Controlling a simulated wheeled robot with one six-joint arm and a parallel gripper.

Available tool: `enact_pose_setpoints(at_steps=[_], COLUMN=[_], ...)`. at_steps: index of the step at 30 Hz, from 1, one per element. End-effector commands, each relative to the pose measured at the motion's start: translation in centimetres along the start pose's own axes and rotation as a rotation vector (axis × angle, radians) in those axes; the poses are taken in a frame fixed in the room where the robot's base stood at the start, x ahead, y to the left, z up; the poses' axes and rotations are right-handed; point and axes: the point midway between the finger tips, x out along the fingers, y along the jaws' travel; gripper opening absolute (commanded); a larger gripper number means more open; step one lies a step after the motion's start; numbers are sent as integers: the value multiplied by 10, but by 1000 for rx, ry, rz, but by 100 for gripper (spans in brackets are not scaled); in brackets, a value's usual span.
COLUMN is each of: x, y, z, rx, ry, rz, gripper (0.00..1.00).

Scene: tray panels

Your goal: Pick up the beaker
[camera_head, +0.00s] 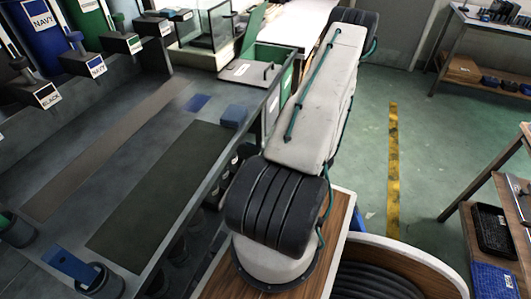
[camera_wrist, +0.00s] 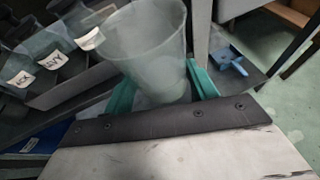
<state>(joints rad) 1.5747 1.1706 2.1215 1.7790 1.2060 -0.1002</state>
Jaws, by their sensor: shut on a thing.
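A clear, slightly frosted beaker (camera_wrist: 150,45) stands out in front of my gripper in the wrist view, wider at its mouth, which the top edge cuts off. It looks empty. My gripper (camera_wrist: 163,86) has one green finger on each side of the beaker's lower part and is shut on it. The beaker's base is partly hidden behind the dark wrist plate. In the head view my arm stretches away towards the back, and neither the gripper nor the beaker can be made out there.
A dark bench (camera_head: 180,97) on the left has labelled stations and a blue NAVY bin (camera_head: 40,35). A glass-walled case (camera_head: 208,28) and a green bin (camera_head: 280,90) stand near my arm. A blue piece (camera_wrist: 229,60) lies right of the beaker. Green floor is open on the right.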

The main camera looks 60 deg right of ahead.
Motion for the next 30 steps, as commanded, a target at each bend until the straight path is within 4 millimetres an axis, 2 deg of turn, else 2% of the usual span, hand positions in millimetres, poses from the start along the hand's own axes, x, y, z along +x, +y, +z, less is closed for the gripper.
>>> enact_pose_setpoints(at_steps=[3, 12, 30], x=[-13, -34, -45], y=[-1, -1, -1], z=[-5, -14, -19], rx=[1, 1, 0], ry=[0, 1, 0], rz=[-3, -1, 0], gripper=[33, 33, 33])
